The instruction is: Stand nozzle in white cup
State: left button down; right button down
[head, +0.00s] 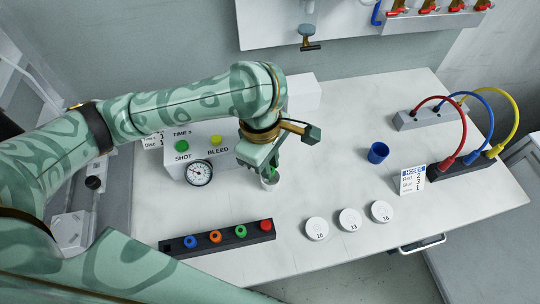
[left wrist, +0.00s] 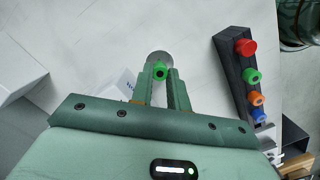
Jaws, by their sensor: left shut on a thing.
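My left gripper (head: 268,172) reaches down over the white table, left of its middle. It is shut on a green nozzle (left wrist: 159,70), which shows between its fingers in the left wrist view. The white cup (head: 271,184) is directly below the fingertips and partly hidden by them. In the left wrist view the round pale cup (left wrist: 158,56) lies just behind the nozzle. I cannot tell whether the nozzle's lower end is inside the cup or touches it. My right gripper is not in view.
A black rack (head: 217,239) with blue, orange, green and red nozzles stands in front. The dispenser box with gauge (head: 199,172) is close left of the gripper. A blue cup (head: 377,152), white numbered discs (head: 349,219) and cabled blocks (head: 416,120) are to the right.

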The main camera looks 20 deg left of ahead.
pick_arm(q)
jog(key=c, duration=1.3)
grip_release()
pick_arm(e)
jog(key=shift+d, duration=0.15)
pick_arm(q)
jog(key=r+p, duration=0.2)
jog(key=r, duration=0.3)
jog(key=a+r+p, duration=0.1)
jog(key=r+p, duration=0.2)
jog(key=r, duration=0.2)
jog(key=a+r+p, duration=0.1)
jog(key=r+p, duration=0.1)
jog(key=r, duration=0.4)
jog(key=shift+w+p, duration=0.2)
jog(key=shift+p, duration=0.15)
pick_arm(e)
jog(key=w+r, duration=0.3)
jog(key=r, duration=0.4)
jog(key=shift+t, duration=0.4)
